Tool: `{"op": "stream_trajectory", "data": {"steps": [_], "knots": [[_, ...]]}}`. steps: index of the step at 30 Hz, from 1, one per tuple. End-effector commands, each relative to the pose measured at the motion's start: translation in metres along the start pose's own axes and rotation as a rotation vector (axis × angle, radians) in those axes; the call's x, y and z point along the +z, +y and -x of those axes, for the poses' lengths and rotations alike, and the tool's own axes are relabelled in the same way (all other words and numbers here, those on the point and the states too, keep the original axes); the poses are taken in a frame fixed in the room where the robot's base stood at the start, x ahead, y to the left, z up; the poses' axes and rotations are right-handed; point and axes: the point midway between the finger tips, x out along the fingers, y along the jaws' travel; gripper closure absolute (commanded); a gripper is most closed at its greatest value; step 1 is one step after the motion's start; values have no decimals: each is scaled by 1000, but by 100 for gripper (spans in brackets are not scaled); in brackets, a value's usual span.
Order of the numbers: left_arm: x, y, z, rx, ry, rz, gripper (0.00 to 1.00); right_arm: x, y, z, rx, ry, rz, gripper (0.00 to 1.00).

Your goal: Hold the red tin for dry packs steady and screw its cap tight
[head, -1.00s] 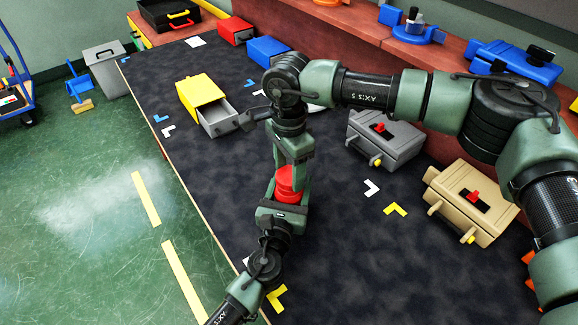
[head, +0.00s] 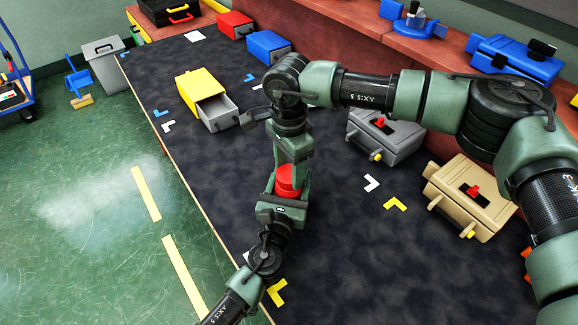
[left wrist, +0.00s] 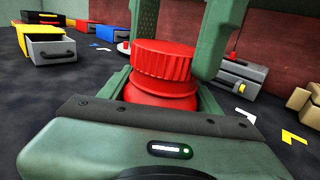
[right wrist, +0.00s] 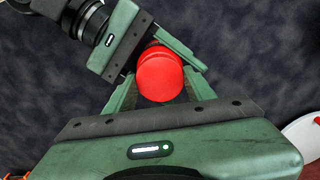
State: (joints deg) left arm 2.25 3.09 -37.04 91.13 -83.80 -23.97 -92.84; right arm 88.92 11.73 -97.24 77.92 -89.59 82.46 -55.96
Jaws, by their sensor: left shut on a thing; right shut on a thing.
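The red tin (head: 286,187) stands upright between my two grippers in the head view. Its ribbed red cap (left wrist: 165,59) sits on top in the left wrist view, with a narrow red collar and the tin body (left wrist: 160,97) below. My left gripper (head: 283,198) is shut on the tin body from the near side. My right gripper (head: 291,165) comes from above and is shut on the cap. The right wrist view looks down on the round cap top (right wrist: 160,77) between its fingers. The lower tin is hidden by my left gripper.
A yellow cabinet (head: 197,82) with an open grey drawer stands left of the arms on the dark surface. A grey case (head: 384,137) and a tan case (head: 470,199) lie to the right. Blue (head: 268,44) and red (head: 236,24) boxes stand behind.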

Motion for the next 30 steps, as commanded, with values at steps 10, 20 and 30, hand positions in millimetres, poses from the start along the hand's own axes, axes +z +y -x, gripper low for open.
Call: {"op": "stream_trajectory", "data": {"steps": [10,20,30], "knots": [[-1,0,0,0,1,0,100,0,0,-6,0,0,-3,83],[-1,0,0,0,1,-1,100,0,0,-6,3,-1,-515,83],[-1,0,0,0,2,-1,100,0,0,-6,4,-1,-1291,83]]}}
